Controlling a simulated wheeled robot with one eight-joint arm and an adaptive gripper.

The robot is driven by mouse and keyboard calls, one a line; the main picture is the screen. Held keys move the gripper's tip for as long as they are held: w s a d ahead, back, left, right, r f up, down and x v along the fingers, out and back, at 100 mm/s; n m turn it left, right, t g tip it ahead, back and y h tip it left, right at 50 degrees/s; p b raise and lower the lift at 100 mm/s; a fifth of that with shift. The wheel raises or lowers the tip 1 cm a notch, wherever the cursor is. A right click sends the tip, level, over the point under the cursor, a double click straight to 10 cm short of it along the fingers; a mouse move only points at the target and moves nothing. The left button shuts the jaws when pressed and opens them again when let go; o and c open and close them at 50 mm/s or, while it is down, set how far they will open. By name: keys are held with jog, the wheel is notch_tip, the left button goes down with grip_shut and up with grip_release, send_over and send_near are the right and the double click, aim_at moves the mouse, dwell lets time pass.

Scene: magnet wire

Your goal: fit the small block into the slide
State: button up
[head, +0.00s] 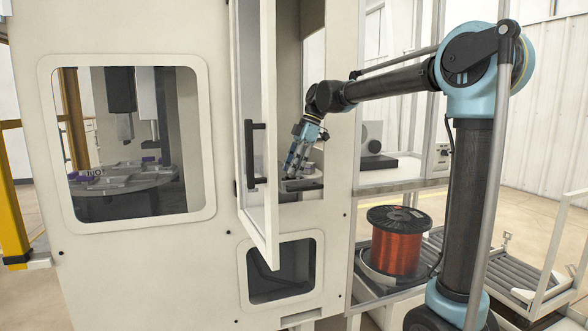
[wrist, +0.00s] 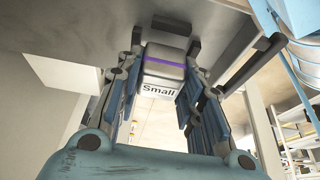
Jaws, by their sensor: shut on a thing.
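The small block (wrist: 164,56) is pale with a purple stripe and the label "Small", and it sits between the fingers of my gripper (wrist: 160,75) in the wrist view. The gripper is shut on it. In the head view my gripper (head: 296,165) reaches through the open door of the machine, near a grey surface (head: 309,182) inside. The block cannot be made out there. I cannot clearly pick out the slide in either view. A dark bar and a grey surface show just beyond the block in the wrist view.
The open door (head: 262,214) with its black handle stands left of my arm. Through the window, a round table (head: 120,182) carries pale and purple parts under hanging tools. A copper wire spool (head: 397,247) stands below right beside a roller conveyor (head: 478,260).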

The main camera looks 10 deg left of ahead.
jog(key=shift+f, duration=0.35)
dwell(0.3)
jog(key=o, duration=1.4)
jog(key=shift+v, duration=2.5)
jog(key=v, duration=1.2)
jog(key=shift+a, duration=0.1)
